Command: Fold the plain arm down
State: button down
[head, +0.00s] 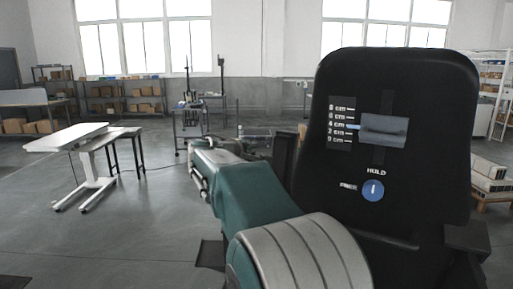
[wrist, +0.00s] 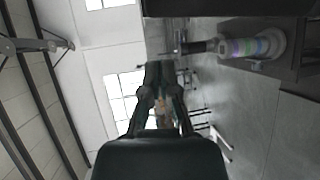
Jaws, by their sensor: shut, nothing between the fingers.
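A black padded backrest (head: 335,190) stands upright at the right in the head view, with a 0 to 8 cm scale, a grey slider (head: 384,130) and a blue round knob (head: 373,190) under the word HOLD. A dark upright piece (head: 284,158) at its left edge may be an arm folded up. A dark block (head: 468,238) juts out at its lower right. I cannot tell which is the plain arm. My gripper (wrist: 158,68) is shut and empty in the wrist view. In the head view its fingertips cannot be made out beyond my teal arm.
A dark slab (wrist: 225,8) crosses the top of the wrist view, close by. A column with coloured rings (wrist: 245,47) shows at its right. White desk (head: 68,137), stands and shelves (head: 120,95) are farther off at left. Grey floor (head: 120,235) is open at front left.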

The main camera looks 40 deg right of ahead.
aim_at(275, 140)
jog(key=x, duration=1.2)
jog(key=shift+w+d+f, duration=0.1)
jog(key=shift+d+f, duration=0.05)
jog(key=shift+d, duration=0.25)
jog(key=shift+d, duration=0.1)
jog(key=shift+w+d+y, duration=0.2)
jog(key=shift+d+y, duration=0.05)
jog(key=shift+d, duration=0.35)
jog(key=shift+w+d+y, duration=0.2)
jog(key=shift+w+d, duration=0.05)
jog(key=shift+d, duration=0.35)
jog(key=shift+w+d+y, duration=0.2)
jog(key=shift+d+y, duration=0.05)
jog(key=shift+d, duration=0.35)
jog(key=shift+a, duration=0.15)
